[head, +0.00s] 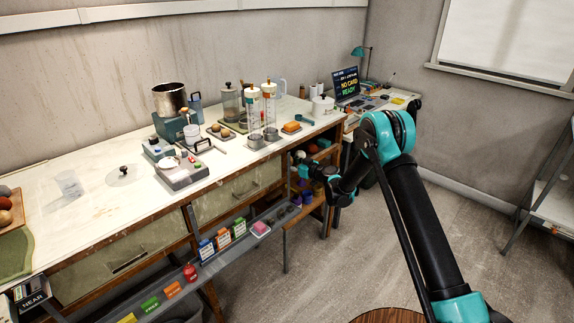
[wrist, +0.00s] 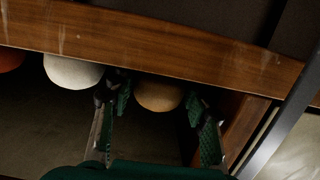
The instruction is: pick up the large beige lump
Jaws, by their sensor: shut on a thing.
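A rounded tan-beige lump (wrist: 158,96) sits between the two green-padded fingers of my gripper (wrist: 161,101) in the wrist view. The gripper is shut on it, with one finger on each side. The brown wooden board hides part of the lump's upper side. In the head view my gripper (head: 306,167) reaches in at the shelves under the right end of the long counter. I cannot make out the held lump there.
A whitish lump (wrist: 72,71) lies close left of the fingers, and an orange-red lump (wrist: 10,59) lies beyond it. The wooden board (wrist: 160,45) runs close across them. The crowded counter (head: 95,220) stands above and left; the floor (head: 310,265) is open.

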